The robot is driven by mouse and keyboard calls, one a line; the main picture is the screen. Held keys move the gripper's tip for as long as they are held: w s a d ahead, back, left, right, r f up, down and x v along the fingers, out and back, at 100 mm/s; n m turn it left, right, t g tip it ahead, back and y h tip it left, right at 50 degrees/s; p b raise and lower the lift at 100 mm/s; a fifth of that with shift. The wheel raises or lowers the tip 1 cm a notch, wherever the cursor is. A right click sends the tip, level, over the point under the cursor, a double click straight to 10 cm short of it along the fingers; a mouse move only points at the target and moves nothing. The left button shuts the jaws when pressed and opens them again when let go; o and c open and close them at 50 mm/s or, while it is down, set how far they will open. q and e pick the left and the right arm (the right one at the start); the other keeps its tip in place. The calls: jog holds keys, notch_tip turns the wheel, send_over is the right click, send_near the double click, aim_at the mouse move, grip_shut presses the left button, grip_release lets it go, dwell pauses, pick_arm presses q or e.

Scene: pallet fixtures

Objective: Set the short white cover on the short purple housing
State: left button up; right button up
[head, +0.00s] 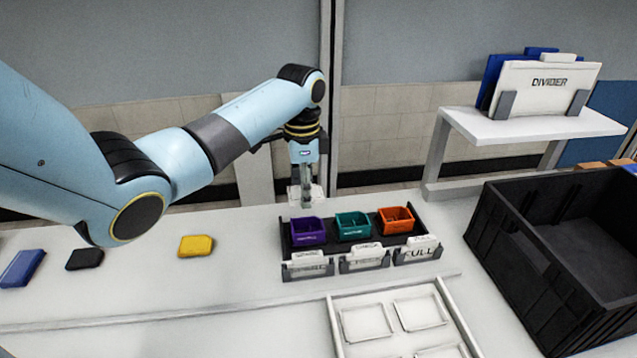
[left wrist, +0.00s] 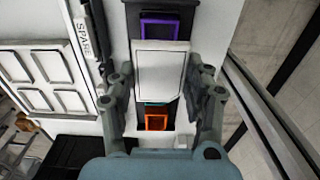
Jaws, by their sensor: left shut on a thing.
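My left gripper (head: 305,188) is shut on a flat white cover (left wrist: 160,74), which lies between its two fingers in the left wrist view. In the head view the gripper is above and behind the row of housings, and the cover is hard to make out against the white table. The purple housing (head: 308,232) is an open-topped box at the left end of the row. It also shows in the left wrist view (left wrist: 165,26), just beyond the cover's far edge. The cover is apart from the purple housing in the head view. My right gripper is not in view.
A teal housing (head: 353,226) and an orange housing (head: 396,220) share the dark tray (head: 328,241). Labelled card holders stand in front. Yellow (head: 196,246), black (head: 85,259) and blue (head: 22,268) covers lie left. A black crate (head: 510,258) stands right.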

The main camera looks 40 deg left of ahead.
pick_arm(q)
jog(key=shift+f, duration=0.2)
jog(key=shift+d+f+b, duration=0.15)
jog(key=shift+f+b, duration=0.1)
jog(key=shift+b, duration=0.15)
notch_tip(320, 180, down, 4)
jog(key=b, duration=0.4)
jog(key=shift+r, duration=0.25)
jog(key=shift+f+b, duration=0.25)
jog(key=shift+b, duration=0.05)
jog(key=shift+w+f, duration=0.1)
jog(key=shift+f, duration=0.6)
jog(key=shift+p, duration=0.7)
jog(key=shift+f, duration=0.75)
dwell(0.5)
